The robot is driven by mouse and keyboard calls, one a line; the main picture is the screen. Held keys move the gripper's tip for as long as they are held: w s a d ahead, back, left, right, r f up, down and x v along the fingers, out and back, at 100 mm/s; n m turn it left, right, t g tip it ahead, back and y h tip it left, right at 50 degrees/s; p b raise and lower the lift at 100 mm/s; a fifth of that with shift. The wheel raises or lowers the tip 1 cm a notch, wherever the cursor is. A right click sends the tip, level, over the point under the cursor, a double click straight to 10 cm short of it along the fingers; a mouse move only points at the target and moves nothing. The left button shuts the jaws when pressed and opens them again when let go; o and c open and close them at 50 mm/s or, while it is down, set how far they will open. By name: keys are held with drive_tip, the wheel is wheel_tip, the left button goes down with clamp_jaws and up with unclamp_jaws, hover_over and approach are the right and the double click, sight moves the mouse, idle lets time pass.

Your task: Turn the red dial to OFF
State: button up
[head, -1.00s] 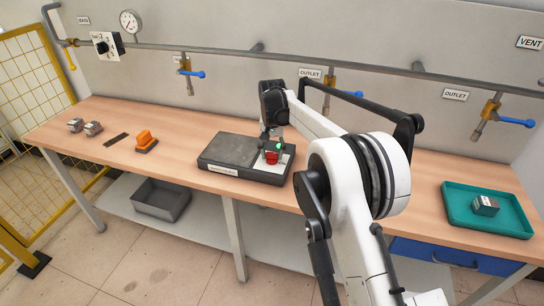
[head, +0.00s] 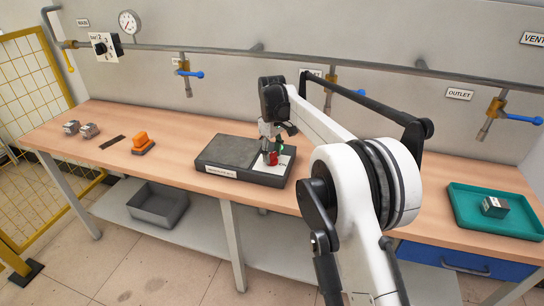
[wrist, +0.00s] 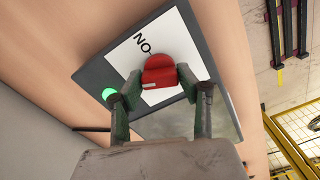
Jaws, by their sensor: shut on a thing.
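The red dial (wrist: 158,70) sits on the white panel (wrist: 140,50) of the grey induction heater (head: 225,150). The wrist view shows "ON", upside down, beside the dial, and a pale mark on the dial's lower-left edge. A green light (wrist: 108,93) is lit at the panel's edge. My gripper (wrist: 158,82) is shut on the dial, one finger on each side. In the head view the gripper (head: 272,155) comes down from above and partly hides the dial (head: 273,158). I cannot see an OFF label.
An orange item (head: 142,141) and grey metal blocks (head: 80,130) lie left on the wooden bench (head: 180,135). A teal tray (head: 465,210) with a metal block is at the right. Pipes with blue-handled valves (head: 190,73) run along the wall behind.

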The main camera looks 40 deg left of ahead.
sight(272, 154)
drive_tip(key=shift+n+b, duration=0.45)
drive_tip(key=shift+n, duration=1.75)
drive_tip(key=o, duration=1.1)
drive_tip(key=shift+o, duration=0.2)
drive_tip(key=shift+r, duration=0.1)
wheel_tip(272, 154, up, 12)
